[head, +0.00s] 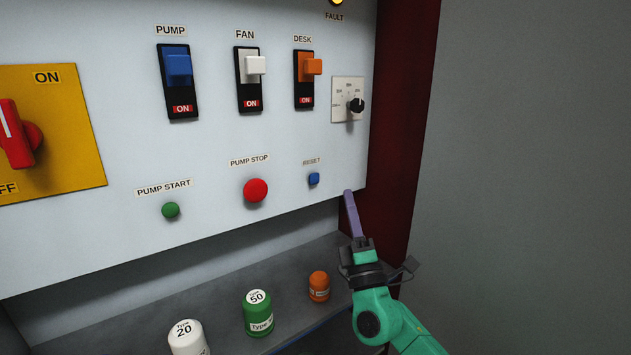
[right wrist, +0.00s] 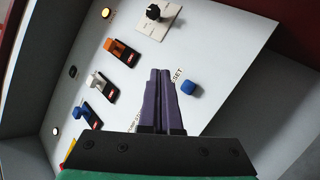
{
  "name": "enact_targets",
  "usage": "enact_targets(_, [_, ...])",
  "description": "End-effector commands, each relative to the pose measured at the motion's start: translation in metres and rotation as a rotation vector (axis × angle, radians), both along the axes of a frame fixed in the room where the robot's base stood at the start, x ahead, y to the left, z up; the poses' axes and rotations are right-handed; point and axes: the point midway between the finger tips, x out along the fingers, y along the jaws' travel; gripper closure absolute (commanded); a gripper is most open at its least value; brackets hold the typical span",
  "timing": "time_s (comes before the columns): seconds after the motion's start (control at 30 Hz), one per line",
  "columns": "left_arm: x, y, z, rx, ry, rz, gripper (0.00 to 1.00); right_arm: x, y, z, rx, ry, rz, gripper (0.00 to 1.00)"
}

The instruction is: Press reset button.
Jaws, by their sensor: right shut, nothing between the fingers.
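The reset button is a small blue square button (head: 314,179) under the label RESET (head: 311,162), at the lower right of the white panel (head: 215,140). It also shows in the right wrist view (right wrist: 191,88), just right of the fingertips. My right gripper (head: 349,194) has purple fingers pointing up, right of and a little below the button in the head view, apart from it. The fingers are together and empty, as the right wrist view (right wrist: 160,74) also shows. My left gripper is not in view.
A red pump stop button (head: 256,190) and a green pump start button (head: 170,210) sit left of the reset button. Above are the switches and a black knob (head: 356,105). Jars, including a small orange one (head: 319,286), stand on the shelf below. A dark red post (head: 396,150) is at right.

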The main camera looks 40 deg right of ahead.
Motion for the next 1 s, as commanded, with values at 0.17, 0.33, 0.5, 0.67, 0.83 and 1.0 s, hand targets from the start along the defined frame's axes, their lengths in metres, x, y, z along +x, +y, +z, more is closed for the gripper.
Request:
enact_targets(0.17, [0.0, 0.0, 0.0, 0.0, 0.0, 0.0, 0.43, 0.0, 0.0, 0.0, 0.003, -0.001, 0.0, 1.0])
enact_targets(0.33, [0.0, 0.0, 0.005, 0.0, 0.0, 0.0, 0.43, 0.009, -0.001, 0.002, 0.005, -0.002, -0.002, 1.0])
enact_targets(0.5, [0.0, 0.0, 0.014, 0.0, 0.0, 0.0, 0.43, 0.032, -0.001, 0.004, 0.003, -0.002, -0.002, 1.0])
enact_targets(0.67, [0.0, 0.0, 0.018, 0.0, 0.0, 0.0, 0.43, 0.056, -0.002, 0.003, 0.005, -0.004, -0.002, 1.0])
enact_targets(0.83, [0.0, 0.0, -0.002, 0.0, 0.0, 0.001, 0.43, 0.078, -0.002, -0.005, 0.006, -0.005, -0.001, 1.0])
enact_targets(1.0, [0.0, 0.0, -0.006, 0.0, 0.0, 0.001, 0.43, 0.087, -0.002, -0.002, 0.005, -0.002, 0.0, 1.0])
